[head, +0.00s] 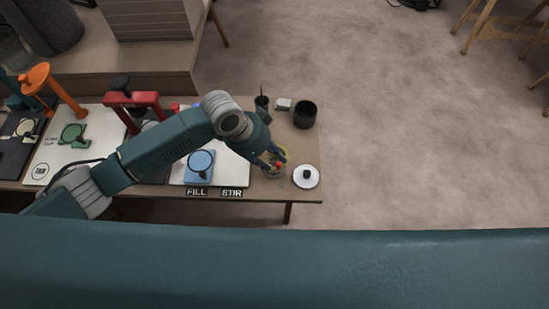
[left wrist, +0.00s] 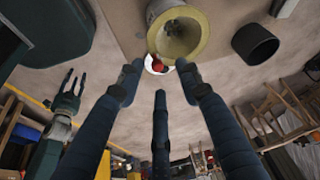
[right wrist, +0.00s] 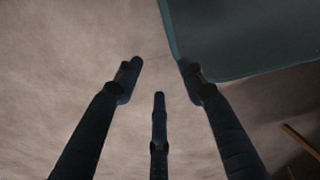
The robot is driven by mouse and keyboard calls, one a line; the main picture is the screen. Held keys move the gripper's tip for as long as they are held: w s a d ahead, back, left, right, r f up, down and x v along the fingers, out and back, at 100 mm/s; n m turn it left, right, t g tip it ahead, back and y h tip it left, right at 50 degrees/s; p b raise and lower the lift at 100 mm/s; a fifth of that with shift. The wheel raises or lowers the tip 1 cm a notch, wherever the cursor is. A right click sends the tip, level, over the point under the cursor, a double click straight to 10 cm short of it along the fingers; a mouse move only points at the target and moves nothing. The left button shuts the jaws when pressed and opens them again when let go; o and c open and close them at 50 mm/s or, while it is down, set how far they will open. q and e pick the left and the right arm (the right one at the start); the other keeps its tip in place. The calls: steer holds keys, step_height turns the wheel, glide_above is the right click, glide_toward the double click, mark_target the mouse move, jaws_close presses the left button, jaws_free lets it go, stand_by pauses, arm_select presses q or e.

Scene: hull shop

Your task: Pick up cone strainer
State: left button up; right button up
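The cone strainer appears to be the yellowish cone with a wide rim (left wrist: 202,45) just beyond my left fingertips in the left wrist view. A small red part shows at its rim. In the head view it is small and mostly hidden by my left gripper (head: 273,160) at the right end of the bench. In the left wrist view my left gripper (left wrist: 160,80) has its fingers spread with no object clearly between them. My right gripper (right wrist: 158,75) is open and empty above the bare floor; it is not in the head view.
A black cup (head: 305,115) stands behind, beside a small white block (head: 283,104) and a dark holder (head: 262,102). A blue round-topped piece (head: 201,160) is on a white board to the left.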

mark_target(278, 164)
arm_select(q)
steer(key=p+x, duration=0.1)
steer(key=x, duration=0.4)
steer(key=shift+s+d+f, duration=0.15)
steer(key=shift+d+f, duration=0.05)
steer(key=shift+f, duration=0.1)
jaws_close()
